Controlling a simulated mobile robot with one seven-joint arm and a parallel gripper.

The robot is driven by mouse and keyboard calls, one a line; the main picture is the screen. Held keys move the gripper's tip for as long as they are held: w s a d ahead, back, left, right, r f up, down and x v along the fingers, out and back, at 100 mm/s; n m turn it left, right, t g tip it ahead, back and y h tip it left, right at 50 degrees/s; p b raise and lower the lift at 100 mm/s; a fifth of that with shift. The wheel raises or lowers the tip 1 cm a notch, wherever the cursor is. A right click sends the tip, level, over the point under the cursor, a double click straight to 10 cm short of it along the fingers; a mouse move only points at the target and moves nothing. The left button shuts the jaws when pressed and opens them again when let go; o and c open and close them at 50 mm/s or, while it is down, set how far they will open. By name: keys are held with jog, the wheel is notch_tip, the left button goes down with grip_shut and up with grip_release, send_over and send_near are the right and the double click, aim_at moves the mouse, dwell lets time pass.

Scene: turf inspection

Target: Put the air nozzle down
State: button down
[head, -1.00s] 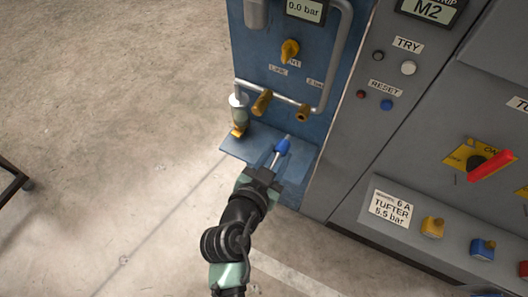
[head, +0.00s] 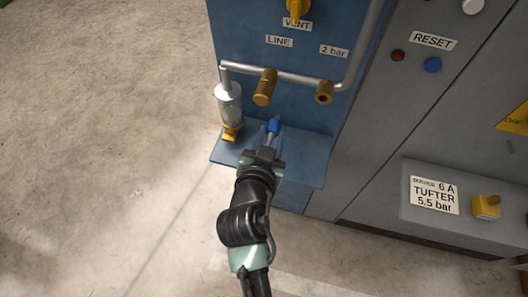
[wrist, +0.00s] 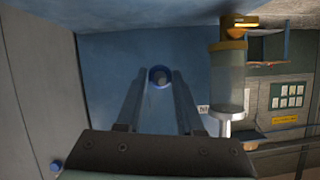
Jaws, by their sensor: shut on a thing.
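The air nozzle is a small blue piece (head: 273,127) with a pale tip. My gripper (head: 267,145) is shut on it, over the blue shelf (head: 226,153) at the foot of the blue panel. In the wrist view the nozzle (wrist: 160,77) shows as a dark blue ring around a grey middle, between the fingertips (wrist: 160,84). The fingers hide part of it. I cannot tell whether the nozzle touches the shelf.
A brass LINE fitting (head: 265,87) and a 2 bar fitting (head: 324,92) jut out above. The shelf's right part is clear.

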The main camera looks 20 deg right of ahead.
jog(key=shift+f+b, duration=0.75)
jog(key=shift+f, duration=2.45)
jog(key=shift+f, duration=0.1)
jog(key=shift+f+b, duration=0.15)
jog(key=shift+b, duration=0.15)
jog(key=c, duration=0.5)
grip_release()
jog(key=shift+c, duration=0.2)
jog(key=shift+r+p, duration=0.2)
jog(key=shift+p, duration=0.1)
jog(key=v, duration=1.2)
